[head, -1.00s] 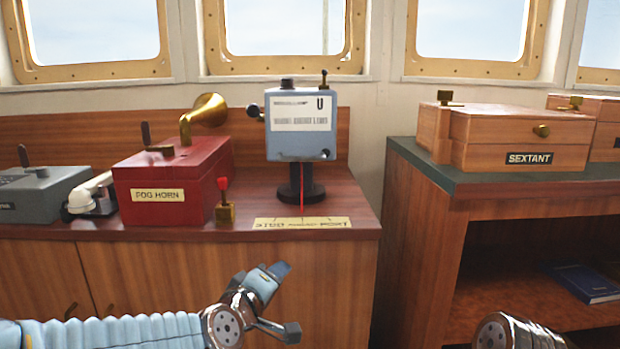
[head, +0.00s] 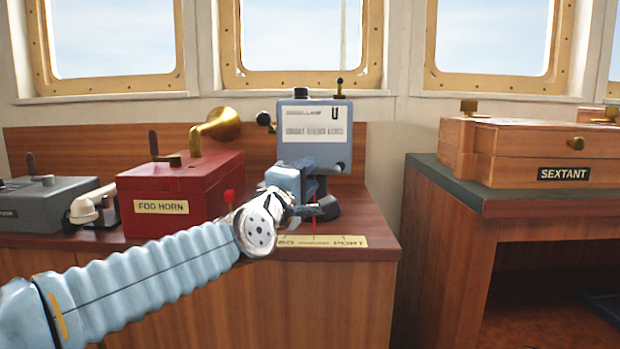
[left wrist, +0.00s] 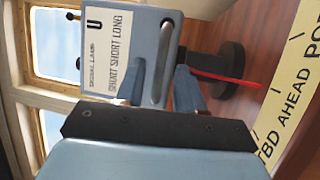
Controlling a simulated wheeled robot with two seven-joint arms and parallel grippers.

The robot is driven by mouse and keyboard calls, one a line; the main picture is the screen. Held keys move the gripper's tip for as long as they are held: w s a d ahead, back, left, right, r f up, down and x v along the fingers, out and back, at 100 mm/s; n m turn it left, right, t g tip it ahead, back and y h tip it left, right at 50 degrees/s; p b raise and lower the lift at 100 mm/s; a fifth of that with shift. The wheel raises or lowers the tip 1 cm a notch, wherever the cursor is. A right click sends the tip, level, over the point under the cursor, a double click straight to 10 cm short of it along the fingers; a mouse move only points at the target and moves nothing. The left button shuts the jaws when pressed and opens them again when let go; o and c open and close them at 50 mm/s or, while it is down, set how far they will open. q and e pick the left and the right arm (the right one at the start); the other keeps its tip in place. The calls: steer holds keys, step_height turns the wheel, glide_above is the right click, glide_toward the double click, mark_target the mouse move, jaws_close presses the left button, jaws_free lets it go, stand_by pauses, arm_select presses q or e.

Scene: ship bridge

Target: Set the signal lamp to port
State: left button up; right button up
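The signal lamp (head: 313,120) is a blue-grey box on a dark round pedestal on the wooden counter. Its red pointer (left wrist: 228,79) runs out from the pedestal, over the cream scale plate (head: 340,242) marked STBD, AHEAD, PORT. In the head view the pointer is mostly behind my left gripper (head: 308,188), close to the AHEAD part. My left gripper is just in front of the lamp's lower part, hiding much of the pedestal. In the left wrist view its two blue fingers (left wrist: 160,85) stand apart near the lamp box (left wrist: 130,50). Contact cannot be told. My right gripper is out of view.
A red fog horn box (head: 185,195) with a brass horn stands left of the lamp, close to my left arm. A white handset (head: 93,207) and a grey box (head: 45,200) are farther left. A sextant box (head: 535,150) sits on the cabinet at right.

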arm_select(q)
steer(key=shift+w+d+r, duration=0.1)
steer(key=shift+w+d, duration=0.15)
steer(key=shift+w, duration=0.3)
jaws_close()
